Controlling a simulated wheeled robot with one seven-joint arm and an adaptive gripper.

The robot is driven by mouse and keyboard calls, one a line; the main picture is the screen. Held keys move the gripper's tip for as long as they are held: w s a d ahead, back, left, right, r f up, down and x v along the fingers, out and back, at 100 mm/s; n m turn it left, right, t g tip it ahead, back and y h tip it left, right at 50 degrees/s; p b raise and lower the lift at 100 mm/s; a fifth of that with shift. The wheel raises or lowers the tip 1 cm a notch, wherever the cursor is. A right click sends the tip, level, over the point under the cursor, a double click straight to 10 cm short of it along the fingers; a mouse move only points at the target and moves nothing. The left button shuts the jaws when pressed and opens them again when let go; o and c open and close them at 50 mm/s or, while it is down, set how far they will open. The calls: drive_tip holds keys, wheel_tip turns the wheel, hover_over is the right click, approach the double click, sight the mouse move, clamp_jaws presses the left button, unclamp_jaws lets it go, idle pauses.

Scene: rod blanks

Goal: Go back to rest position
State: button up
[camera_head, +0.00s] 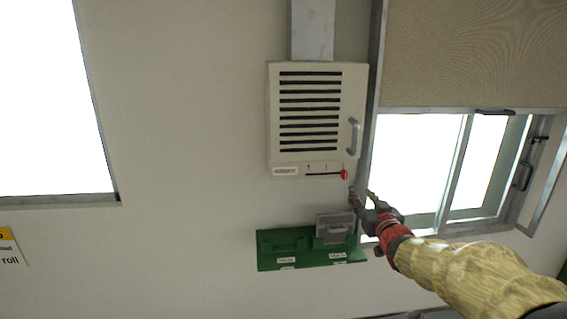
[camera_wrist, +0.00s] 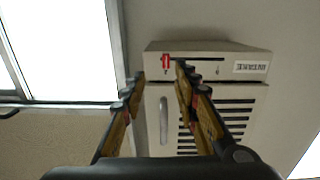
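My gripper (camera_head: 361,193) is in front of the wall, just below the lower right corner of a cream louvred unit (camera_head: 273,120). In the wrist view, my gripper (camera_wrist: 159,73) has its two fingers apart with nothing between them. The unit (camera_wrist: 155,95) appears upside down there, with a slot and a red knob (camera_wrist: 166,60) at its top, near the fingertips. In the head view the red knob (camera_head: 344,174) is at the right end of the slot, just above the fingertips and apart from them. My arm reaches in from the lower right.
A green panel (camera_head: 268,262) with a grey block (camera_head: 335,222) at its right is below the unit, close to my gripper. A window (camera_head: 461,170) with a metal frame is behind my wrist. A duct (camera_head: 312,30) rises above the unit.

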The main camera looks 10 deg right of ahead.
drive_tip(key=s+d+f+m+g+h+b, duration=0.25)
drive_tip(key=s+f+g, duration=0.55)
drive_tip(key=s+f, duration=0.85)
drive_tip(key=s+a+f+g+y+b, duration=0.1)
drive_tip(key=s+a+f+b, duration=0.3)
drive_tip(key=s, duration=0.4)
drive_tip(key=s+a+f+n+g+y+b, duration=0.1)
drive_tip(key=s+a+f+b, duration=0.4)
drive_tip(key=s, duration=0.4)
drive_tip(key=s+a+f+n+g+y+b, duration=0.1)
drive_tip(key=s+a+f+b, duration=0.3)
drive_tip(key=s, duration=0.5)
drive_tip(key=a+b, duration=0.2)
drive_tip(key=shift+a+f+g+b, duration=0.25)
drive_tip(key=shift+g+b, duration=0.15)
